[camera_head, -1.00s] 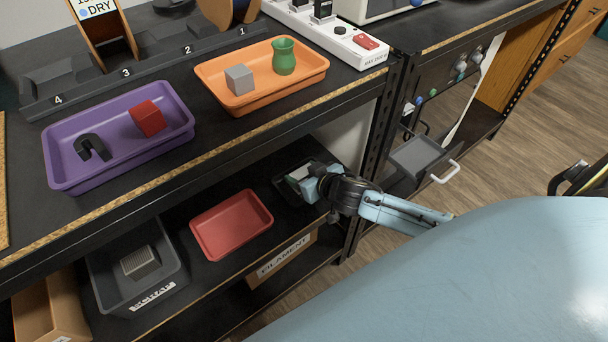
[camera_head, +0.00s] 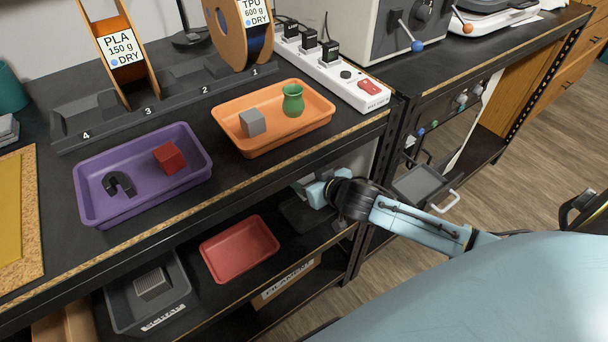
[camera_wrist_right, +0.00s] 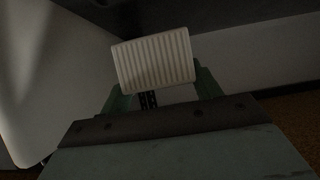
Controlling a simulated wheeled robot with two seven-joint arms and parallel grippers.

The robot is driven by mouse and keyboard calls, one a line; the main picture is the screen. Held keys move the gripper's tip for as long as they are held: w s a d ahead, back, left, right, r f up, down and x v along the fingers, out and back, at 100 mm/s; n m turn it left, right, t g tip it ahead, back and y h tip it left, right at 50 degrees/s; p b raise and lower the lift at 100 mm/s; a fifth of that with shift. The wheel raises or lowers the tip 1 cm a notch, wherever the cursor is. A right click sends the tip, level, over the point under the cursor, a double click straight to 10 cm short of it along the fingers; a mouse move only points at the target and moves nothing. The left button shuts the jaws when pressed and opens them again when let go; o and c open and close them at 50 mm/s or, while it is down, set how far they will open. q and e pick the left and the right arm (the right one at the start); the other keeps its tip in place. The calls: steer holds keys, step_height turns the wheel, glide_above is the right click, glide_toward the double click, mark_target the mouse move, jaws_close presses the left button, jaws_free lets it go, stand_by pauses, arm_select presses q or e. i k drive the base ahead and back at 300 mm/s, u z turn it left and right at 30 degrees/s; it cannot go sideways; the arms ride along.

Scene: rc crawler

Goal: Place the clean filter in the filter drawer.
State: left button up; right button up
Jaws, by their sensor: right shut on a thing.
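The clean filter, a pale ribbed block (camera_wrist_right: 154,60), is held between the fingertips of my right gripper (camera_wrist_right: 158,92) in the right wrist view. In the head view my right gripper (camera_head: 314,191) is over the lower shelf, above a black tray (camera_head: 304,215); the filter is mostly hidden there. The open grey drawer (camera_head: 419,183) with a white handle (camera_head: 446,203) sticks out of the cabinet, to the right of my gripper, and looks empty. My left gripper is not in view.
A grey bin (camera_head: 181,300) holding a grey ribbed block (camera_head: 152,284) and an empty red tray (camera_head: 240,250) are on the lower shelf. The tabletop (camera_head: 215,195) overhangs the shelf.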

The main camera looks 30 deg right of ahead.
mark_target(419, 187)
steer(key=k, duration=1)
